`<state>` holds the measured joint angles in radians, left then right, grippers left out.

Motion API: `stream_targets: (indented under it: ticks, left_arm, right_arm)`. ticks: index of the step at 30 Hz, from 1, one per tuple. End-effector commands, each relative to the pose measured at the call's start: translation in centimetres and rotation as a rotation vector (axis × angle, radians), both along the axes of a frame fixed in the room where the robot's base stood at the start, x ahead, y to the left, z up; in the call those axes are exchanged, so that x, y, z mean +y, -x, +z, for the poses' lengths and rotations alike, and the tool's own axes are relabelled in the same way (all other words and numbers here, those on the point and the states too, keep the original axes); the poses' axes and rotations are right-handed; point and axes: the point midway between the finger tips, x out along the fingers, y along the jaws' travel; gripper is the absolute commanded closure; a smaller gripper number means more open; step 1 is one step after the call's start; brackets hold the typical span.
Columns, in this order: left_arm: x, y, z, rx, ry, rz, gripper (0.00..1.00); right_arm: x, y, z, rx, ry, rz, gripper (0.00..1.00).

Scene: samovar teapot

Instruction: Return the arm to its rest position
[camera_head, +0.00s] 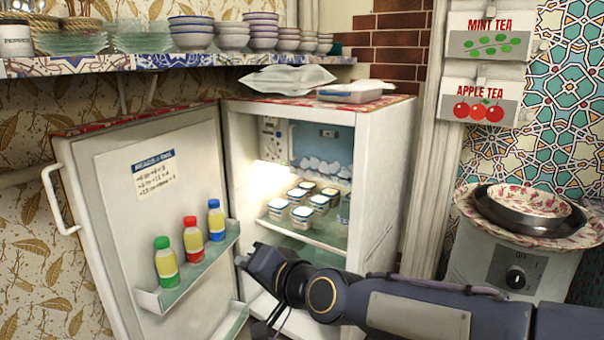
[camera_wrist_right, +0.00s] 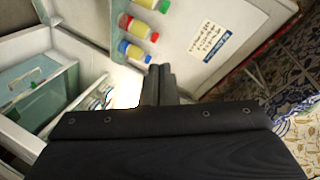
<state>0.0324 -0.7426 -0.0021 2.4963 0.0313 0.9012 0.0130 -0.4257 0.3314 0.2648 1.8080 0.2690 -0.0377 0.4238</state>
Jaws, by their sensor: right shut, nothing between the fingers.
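My right arm (camera_head: 420,305) comes in from the lower right of the head view. Its gripper (camera_head: 243,259) is in front of the open fridge (camera_head: 375,180), between the cabinet and the open door (camera_head: 110,215). In the right wrist view the gripper's dark fingers (camera_wrist_right: 160,82) are together, with nothing held. The fridge door shows beyond them, with its bottles and a paper note. My left gripper is not in either view.
Several small jars (camera_head: 302,215) stand on the fridge's upper shelf. Green-, red- and blue-capped bottles (camera_head: 194,240) stand in the door rack. A shelf of bowls (camera_head: 192,35) is above. A stove (camera_head: 515,270) with a pan and patterned dish is at right.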

Motion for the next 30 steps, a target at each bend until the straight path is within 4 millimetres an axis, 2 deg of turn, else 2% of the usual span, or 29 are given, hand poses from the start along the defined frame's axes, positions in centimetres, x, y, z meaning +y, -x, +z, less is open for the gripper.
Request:
stream_targets:
  ticks: [1,3,5,9,12,15,18,26,30]
  left_arm:
    - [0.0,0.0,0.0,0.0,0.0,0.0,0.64]
    - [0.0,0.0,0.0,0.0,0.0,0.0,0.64]
    - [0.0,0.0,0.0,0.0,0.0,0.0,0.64]
    - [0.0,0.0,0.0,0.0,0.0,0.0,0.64]
    - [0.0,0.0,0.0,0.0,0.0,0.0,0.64]
    - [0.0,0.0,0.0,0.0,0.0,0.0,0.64]
    - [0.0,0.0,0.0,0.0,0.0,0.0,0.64]
    - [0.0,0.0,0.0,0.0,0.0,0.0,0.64]
    - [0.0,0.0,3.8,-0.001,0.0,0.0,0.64]
  right_arm:
    - [-3.8,0.7,-0.2,-0.007,0.065,-0.017,1.0]
    - [-8.2,2.2,-1.1,0.0,0.157,-0.025,1.0]
    - [-11.7,3.7,-2.1,0.014,0.233,-0.035,1.0]
    - [-19.2,8.3,-5.0,0.073,0.389,-0.053,1.0]
    - [-23.4,12.2,-7.3,0.131,0.477,-0.06,1.0]
    - [-26.2,15.8,-9.5,0.188,0.539,-0.059,1.0]
    - [-28.1,18.9,-11.3,0.238,0.582,-0.055,1.0]
    - [-30.5,25.8,-15.6,0.351,0.647,-0.037,1.0]
    - [-30.5,25.9,-11.9,0.356,0.651,-0.03,1.0]
